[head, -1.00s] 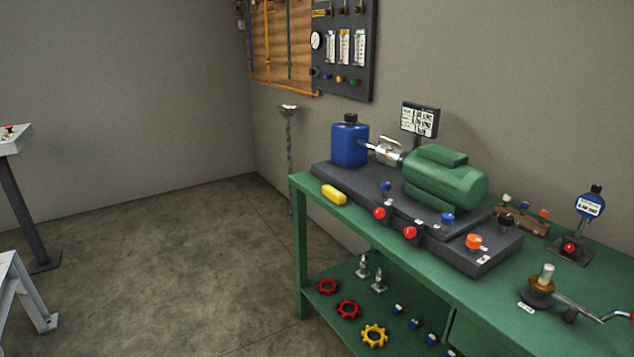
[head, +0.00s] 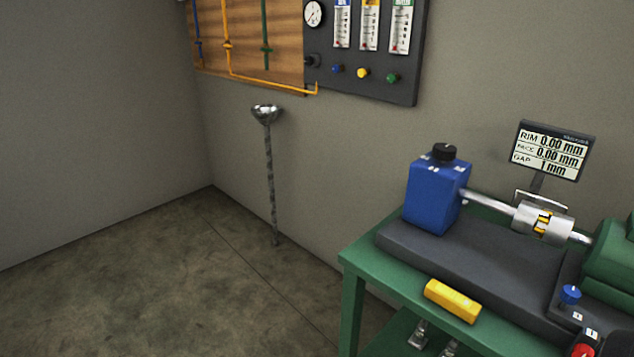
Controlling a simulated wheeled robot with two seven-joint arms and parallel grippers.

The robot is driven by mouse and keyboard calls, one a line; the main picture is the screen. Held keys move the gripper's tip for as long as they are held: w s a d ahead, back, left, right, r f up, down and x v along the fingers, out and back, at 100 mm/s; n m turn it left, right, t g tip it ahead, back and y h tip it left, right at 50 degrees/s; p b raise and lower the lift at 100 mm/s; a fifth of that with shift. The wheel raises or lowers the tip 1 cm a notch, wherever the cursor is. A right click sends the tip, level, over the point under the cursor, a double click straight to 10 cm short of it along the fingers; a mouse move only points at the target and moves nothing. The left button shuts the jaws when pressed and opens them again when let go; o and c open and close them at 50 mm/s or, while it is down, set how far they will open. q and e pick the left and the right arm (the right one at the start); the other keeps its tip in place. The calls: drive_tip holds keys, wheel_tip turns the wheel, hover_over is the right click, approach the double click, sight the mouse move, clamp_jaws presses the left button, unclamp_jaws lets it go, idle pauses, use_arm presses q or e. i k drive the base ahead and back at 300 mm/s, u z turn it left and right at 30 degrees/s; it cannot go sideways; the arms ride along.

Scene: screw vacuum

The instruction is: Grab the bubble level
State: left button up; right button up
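The bubble level is most likely the small yellow bar (head: 452,300). It lies flat on the front left part of the green workbench (head: 362,264), in front of the dark base plate (head: 408,238). No gripper touches it.
A blue pump block (head: 436,195) with a shaft and coupling (head: 542,222) stands on the base plate. A display (head: 552,150) rises behind it. A blue knob (head: 570,294) is to the right. A funnel-topped post (head: 268,150) stands by the wall. Floor to the left is clear.

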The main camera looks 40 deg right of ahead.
sight(442, 295)
drive_tip(key=i, duration=1.9)
drive_tip(key=z, duration=3.45)
